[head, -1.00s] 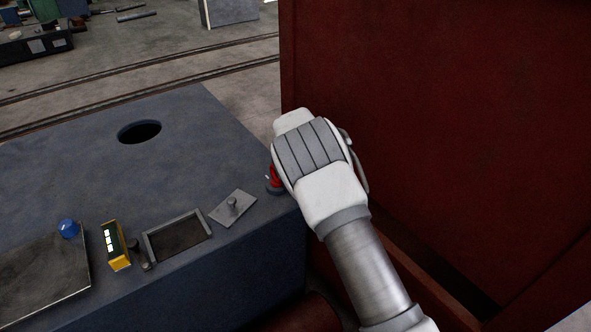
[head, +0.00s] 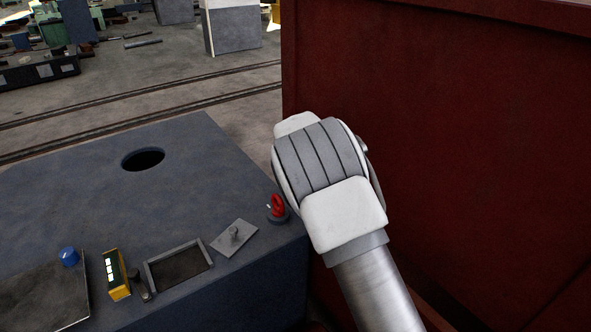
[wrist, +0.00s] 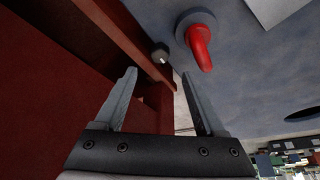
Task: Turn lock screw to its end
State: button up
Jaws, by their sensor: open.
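My gripper (wrist: 159,74) is open and empty in the wrist view, its two grey fingers apart. Just beyond the fingertips, between their lines, is a small dark grey round knob (wrist: 160,53) beside the red frame; it looks like the lock screw, but I cannot be sure. I see a gap between the fingertips and it, with no contact. In the head view my white and grey wrist hides the fingers and this knob. A red hook-shaped handle on a round grey base (head: 277,207) stands at the grey block's right corner; it also shows in the wrist view (wrist: 200,48), right of the fingers.
A large red machine body (head: 440,130) rises close on the right of my arm. The grey block (head: 70,195) has a round hole, a small plate with a peg (head: 234,238), a shallow tray (head: 150,275), a yellow-green box (head: 117,275) and a blue knob (head: 68,257).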

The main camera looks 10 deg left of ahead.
jog(key=p+v, duration=0.1)
jog(key=v, duration=0.8)
jog(key=shift+r, duration=0.15)
jog(key=s+d+r+m+y+p, duration=0.1)
jog(key=s+d+r+p, duration=0.2)
jog(key=s+d+r, duration=0.5)
jog(key=s+d+r+m+p, duration=0.15)
jog(key=s+d+r, duration=0.25)
jog(key=d+r, duration=0.75)
jog(key=s+d+r+p, duration=0.2)
jog(key=s+d, duration=0.1)
jog(key=s, duration=0.4)
jog(key=s+d+r+h+p, duration=0.1)
jog(key=s+d, duration=0.3)
jog(key=s, duration=0.4)
jog(key=s+d+r+t+p, duration=0.1)
jog(key=s+d+r+p, duration=0.2)
jog(key=s, duration=0.4)
jog(key=shift+s+d+h, duration=0.3)
jog(key=shift+d+h, duration=0.1)
jog(key=shift+d, duration=0.25)
